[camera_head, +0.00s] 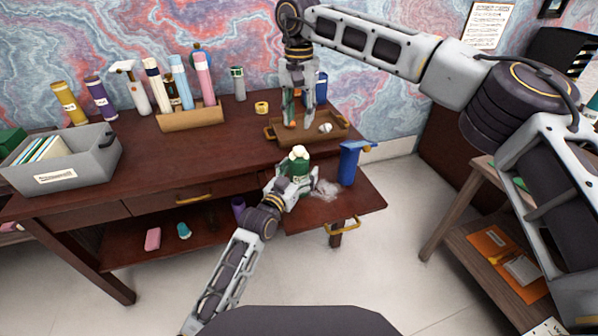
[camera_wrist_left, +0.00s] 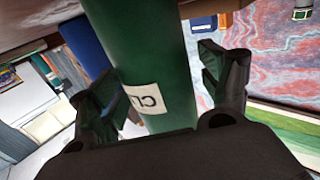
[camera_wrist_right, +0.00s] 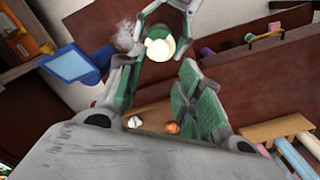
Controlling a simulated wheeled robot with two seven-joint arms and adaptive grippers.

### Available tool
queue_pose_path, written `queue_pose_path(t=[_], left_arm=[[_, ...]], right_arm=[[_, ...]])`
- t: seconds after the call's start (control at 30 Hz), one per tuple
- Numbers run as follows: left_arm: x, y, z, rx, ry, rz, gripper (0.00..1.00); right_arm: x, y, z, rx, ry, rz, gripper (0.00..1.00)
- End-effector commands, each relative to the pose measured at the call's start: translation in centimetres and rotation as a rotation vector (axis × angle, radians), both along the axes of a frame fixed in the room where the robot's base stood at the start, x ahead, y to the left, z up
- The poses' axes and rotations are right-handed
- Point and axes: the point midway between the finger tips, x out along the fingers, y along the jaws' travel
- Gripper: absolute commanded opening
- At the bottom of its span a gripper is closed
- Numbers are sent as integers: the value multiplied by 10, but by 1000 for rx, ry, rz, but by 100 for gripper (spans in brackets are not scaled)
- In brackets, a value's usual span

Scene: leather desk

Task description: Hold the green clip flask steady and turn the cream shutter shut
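The green clip flask (camera_head: 300,174) stands upright above the open drawer at the front right of the desk. Its cream shutter (camera_head: 299,153) is on top and also shows in the right wrist view (camera_wrist_right: 161,49). My left gripper (camera_head: 290,183) has its fingers on both sides of the flask body and appears shut on it. In the left wrist view, the flask (camera_wrist_left: 158,60) with its white label fills the space between the fingers. My right gripper (camera_head: 299,122) points down behind and above the flask, over the tray. Its fingers are apart and hold nothing.
A blue object (camera_head: 348,165) stands right of the flask, close by. A crumpled clear item (camera_head: 326,190) lies beside my left gripper. The brown tray (camera_head: 272,132) holds small items. A grey bin (camera_head: 95,165) and a bottle rack (camera_head: 190,118) stand left. The desk's middle is clear.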

Motion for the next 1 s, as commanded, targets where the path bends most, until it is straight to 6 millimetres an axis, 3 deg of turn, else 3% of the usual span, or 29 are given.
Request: queue_pose_path(t=[0.03,0.4,0.53,1.0], left_arm=[[0,0,0,0,0,0,69],[0,0,0,0,0,0,24],[0,0,0,0,0,0,24],[0,0,0,0,0,0,24]], right_arm=[[0,0,0,0,0,0,36],[0,0,0,0,0,0,37],[0,0,0,1,1,-4,51],[-7,2,-7,46,8,-196,51]])
